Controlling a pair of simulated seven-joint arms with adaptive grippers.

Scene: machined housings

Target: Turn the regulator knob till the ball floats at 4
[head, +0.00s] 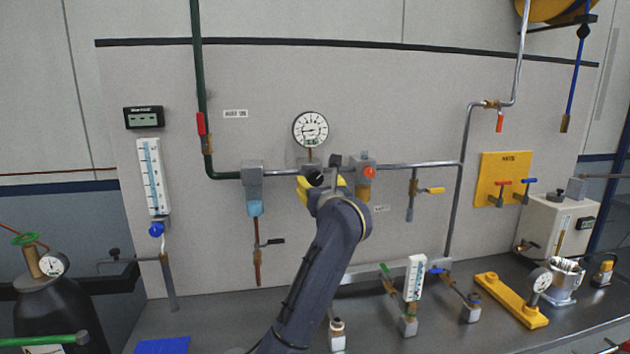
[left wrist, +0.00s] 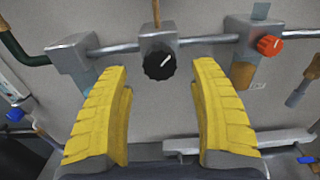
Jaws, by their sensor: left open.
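The black regulator knob (head: 314,177) sits on a grey block on the pipe below a round dial gauge (head: 311,129). In the left wrist view the knob (left wrist: 159,66) shows a white pointer line slanting up to the right. My left gripper (head: 322,185) has yellow fingers; in the left wrist view it (left wrist: 160,78) is open and empty, its fingers either side of the knob, with visible gaps. One tall flow tube (head: 153,177) hangs on the panel at left; a smaller one (head: 415,278) stands on the bench. I cannot make out a ball in either. My right gripper is not visible.
A block with an orange-red knob (head: 369,171) is close to the right of the regulator, and another grey block (head: 252,180) is to its left. A yellow-handled valve (head: 430,190) hangs further right. Small valves and a yellow stand (head: 511,300) crowd the bench at right.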

